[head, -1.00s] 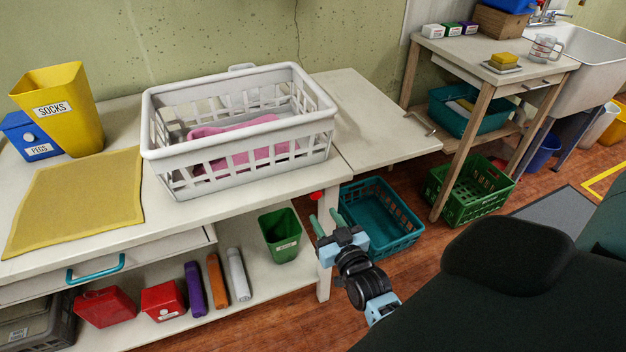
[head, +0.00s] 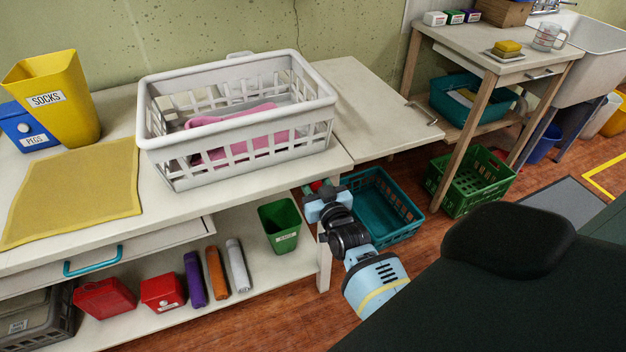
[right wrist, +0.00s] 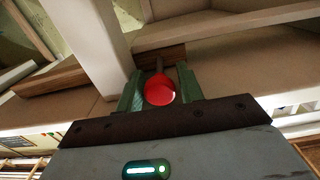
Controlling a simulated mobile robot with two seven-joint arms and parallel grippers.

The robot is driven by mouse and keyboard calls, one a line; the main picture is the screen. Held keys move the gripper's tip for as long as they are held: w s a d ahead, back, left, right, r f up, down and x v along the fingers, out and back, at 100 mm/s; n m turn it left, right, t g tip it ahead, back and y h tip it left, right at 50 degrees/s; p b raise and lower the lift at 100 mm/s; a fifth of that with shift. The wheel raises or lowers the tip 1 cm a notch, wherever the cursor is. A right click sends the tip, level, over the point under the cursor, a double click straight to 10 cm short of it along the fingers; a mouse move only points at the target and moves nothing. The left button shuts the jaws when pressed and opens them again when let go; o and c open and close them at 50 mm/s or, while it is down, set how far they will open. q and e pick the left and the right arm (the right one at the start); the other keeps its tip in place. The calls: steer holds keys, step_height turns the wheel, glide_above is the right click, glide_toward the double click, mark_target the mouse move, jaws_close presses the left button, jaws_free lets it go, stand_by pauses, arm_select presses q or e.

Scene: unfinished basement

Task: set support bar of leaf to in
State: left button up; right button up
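The leaf (head: 375,105) is the pale flap at the right end of the white workbench (head: 75,240), raised level with its top. The support bar's red knob (head: 316,186) shows under the bench's right end, partly hidden by my right gripper (head: 325,192). In the right wrist view the round red knob (right wrist: 159,90) sits between the green fingers of my right gripper (right wrist: 160,92). The fingers stand apart, one on each side, with little gap; contact is not clear. A short stem shows behind the knob; the rest of the bar is hidden. My left gripper is not in view.
A white laundry basket (head: 160,165) with pink cloth stands on the bench beside the leaf. A teal crate (head: 402,228) is on the floor beneath the leaf, close to my right arm. A green bin (head: 280,228) stands on the lower shelf, left of the bench leg (head: 324,258).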

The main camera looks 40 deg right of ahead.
steer(key=shift+w+d, duration=0.1)
steer(key=shift+w, duration=0.15)
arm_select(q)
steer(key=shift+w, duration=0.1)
arm_select(e)
jaws_close()
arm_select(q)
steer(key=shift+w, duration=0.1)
